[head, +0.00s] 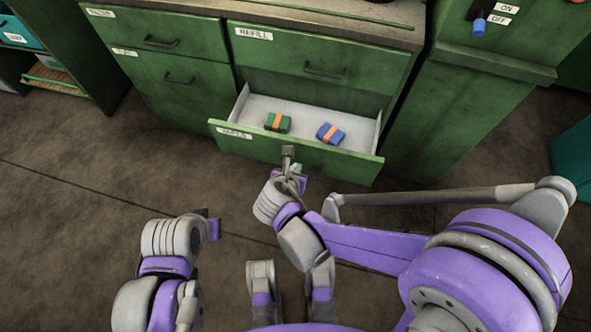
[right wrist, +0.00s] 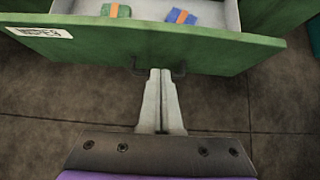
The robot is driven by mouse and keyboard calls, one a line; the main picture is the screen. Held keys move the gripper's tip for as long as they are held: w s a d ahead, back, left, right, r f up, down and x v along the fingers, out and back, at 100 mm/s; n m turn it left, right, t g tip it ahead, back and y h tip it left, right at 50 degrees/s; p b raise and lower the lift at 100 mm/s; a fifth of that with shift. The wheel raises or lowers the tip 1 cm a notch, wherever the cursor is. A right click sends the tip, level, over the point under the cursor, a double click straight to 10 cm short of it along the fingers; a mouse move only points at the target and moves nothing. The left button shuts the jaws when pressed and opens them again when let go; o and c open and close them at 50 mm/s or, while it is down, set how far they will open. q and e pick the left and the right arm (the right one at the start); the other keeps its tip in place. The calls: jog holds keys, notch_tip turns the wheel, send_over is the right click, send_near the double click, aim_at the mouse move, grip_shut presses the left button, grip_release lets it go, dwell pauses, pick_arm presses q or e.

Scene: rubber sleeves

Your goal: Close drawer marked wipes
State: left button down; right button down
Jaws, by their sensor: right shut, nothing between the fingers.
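The open drawer (head: 350,163) is the lower one in the right column of the green cabinet, pulled out, with a label at the left of its front. The label is too blurred to read surely. Inside lie a green pack (head: 278,122) and a blue pack (head: 330,133), each with an orange band. My right gripper (head: 288,152) is shut and empty at the middle of the drawer front, by its handle. In the right wrist view, its fingertips (right wrist: 161,73) meet the handle area; I cannot tell whether they touch. My left gripper (head: 207,220) hangs lower left, away from the drawer; its jaws are unclear.
A closed drawer (head: 320,62) labelled REFILL is above the open one. More closed fronts (head: 170,85) are at left. A green unit with ON and OFF labels (head: 495,30) stands at right. The floor (head: 70,180) at left is clear.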

aim_at(305, 149)
jog(key=w+f, duration=0.1)
jog(key=w, duration=0.1)
jog(key=w+d+f+b, duration=0.1)
jog(key=w, duration=0.1)
jog(key=w+d+f, duration=0.1)
jog(key=w, duration=0.1)
jog(key=shift+f, duration=0.2)
jog(key=shift+w+d, duration=0.15)
jog(key=shift+w, duration=0.3)
jog(key=w+d+b, duration=0.1)
jog(key=w+d, duration=0.3)
jog(key=w, duration=0.8)
jog(key=w+d+b, duration=0.2)
jog(key=w+d, duration=0.2)
jog(key=w, duration=0.9)
jog(key=shift+r, duration=0.15)
jog(key=shift+d, duration=0.15)
